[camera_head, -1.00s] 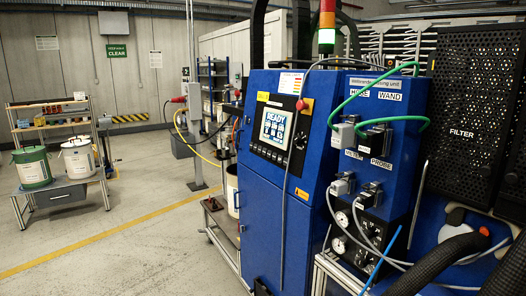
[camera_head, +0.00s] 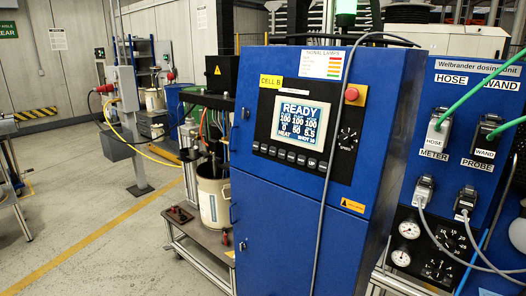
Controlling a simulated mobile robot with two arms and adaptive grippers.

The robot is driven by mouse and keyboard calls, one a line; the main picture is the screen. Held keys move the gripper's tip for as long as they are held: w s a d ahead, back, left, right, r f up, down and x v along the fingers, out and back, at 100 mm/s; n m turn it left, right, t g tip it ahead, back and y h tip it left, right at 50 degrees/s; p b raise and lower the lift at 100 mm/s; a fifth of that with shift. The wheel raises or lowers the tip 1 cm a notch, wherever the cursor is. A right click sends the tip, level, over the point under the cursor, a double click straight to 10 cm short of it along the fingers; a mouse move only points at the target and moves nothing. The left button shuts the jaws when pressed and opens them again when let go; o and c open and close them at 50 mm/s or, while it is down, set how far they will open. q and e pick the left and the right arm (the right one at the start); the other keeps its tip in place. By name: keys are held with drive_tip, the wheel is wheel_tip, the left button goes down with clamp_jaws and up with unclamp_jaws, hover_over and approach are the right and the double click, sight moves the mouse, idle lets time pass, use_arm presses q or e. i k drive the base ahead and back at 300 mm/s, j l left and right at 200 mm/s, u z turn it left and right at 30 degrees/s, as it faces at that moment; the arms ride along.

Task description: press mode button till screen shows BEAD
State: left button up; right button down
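The screen (camera_head: 300,121) on the blue cabinet (camera_head: 294,210) reads READY in large letters, with rows of numbers below it. BEAD does not show on it. A row of small dark buttons (camera_head: 290,156) runs along the panel just under the screen. Their labels are too small to read, so I cannot tell which one is the mode button. Neither of my grippers is in view.
A red stop button (camera_head: 351,94) and a black dial (camera_head: 346,139) are right of the screen. A grey cable (camera_head: 328,180) hangs down the cabinet front. The dosing unit (camera_head: 465,125) with green hoses stands at the right. Open floor (camera_head: 95,240) lies at the left.

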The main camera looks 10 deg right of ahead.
sight(291, 156)
drive_tip(key=i+j, duration=0.2)
drive_tip(key=j, duration=0.2)
drive_tip(key=i+j+z, duration=0.1)
drive_tip(key=i+j, duration=0.15)
drive_tip(key=j, duration=0.15)
drive_tip(key=i+j, duration=0.2)
drive_tip(key=j, duration=0.2)
